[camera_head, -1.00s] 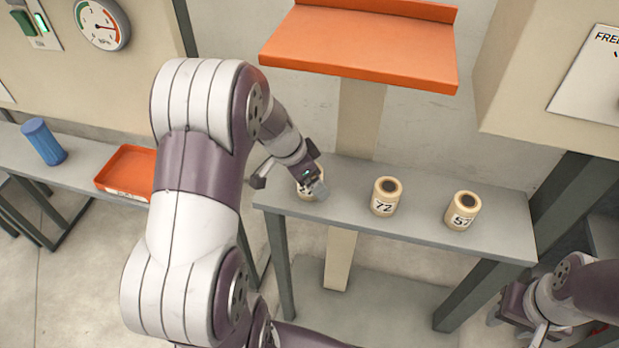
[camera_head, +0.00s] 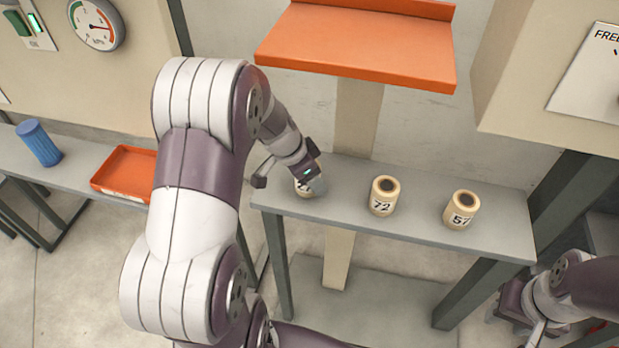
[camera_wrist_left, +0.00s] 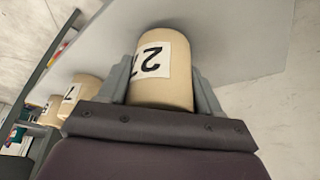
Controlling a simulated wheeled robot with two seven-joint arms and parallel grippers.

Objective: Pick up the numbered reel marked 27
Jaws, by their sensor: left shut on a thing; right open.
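The reel marked 27 (camera_wrist_left: 163,75) is a cream cylinder with a white label, seen upside down in the left wrist view. My left gripper (camera_wrist_left: 165,85) is shut on it, one finger on each side. In the head view the reel (camera_head: 302,188) is mostly hidden behind my left gripper (camera_head: 318,183), at the left end of the grey bench. Whether it touches the bench is hard to tell. My right gripper (camera_head: 535,325) is open and empty at the lower right, partly cut off by the frame edge.
Reels marked 72 (camera_head: 383,196) and 57 (camera_head: 461,209) stand upright to the right on the grey bench (camera_head: 420,228). An orange shelf (camera_head: 355,45) overhangs the back. An orange tray (camera_head: 125,172) and a blue cylinder (camera_head: 39,143) are on the left bench.

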